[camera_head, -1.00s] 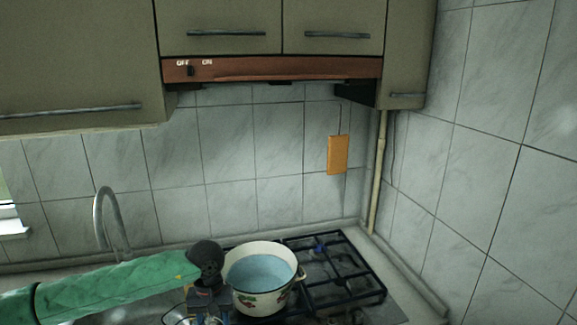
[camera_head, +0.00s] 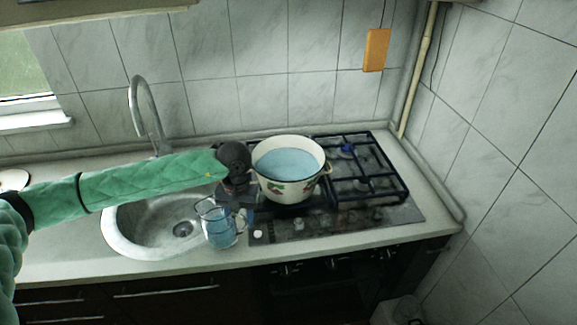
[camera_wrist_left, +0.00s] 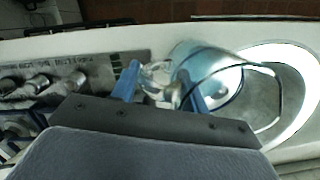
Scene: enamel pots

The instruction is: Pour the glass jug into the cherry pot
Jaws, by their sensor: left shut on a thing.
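The glass jug (camera_head: 218,229) holds blue liquid and looks about upright, in front of the sink's right side. My left gripper (camera_head: 242,211) is shut on the jug's handle; in the left wrist view the clear handle sits between the blue fingers (camera_wrist_left: 160,84), with the jug body (camera_wrist_left: 207,72) beside them. The cherry pot (camera_head: 287,183), white enamel with cherries, stands on the hob's left side and has blue liquid in it. The jug is left of the pot and nearer the front, apart from it. My right gripper is not in view.
The sink (camera_head: 130,243) with its tap (camera_head: 137,105) lies left of the hob (camera_head: 370,190). Hob knobs (camera_head: 299,226) line the front. An orange board (camera_head: 376,50) hangs on the tiled wall. The counter on the far left is mostly clear.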

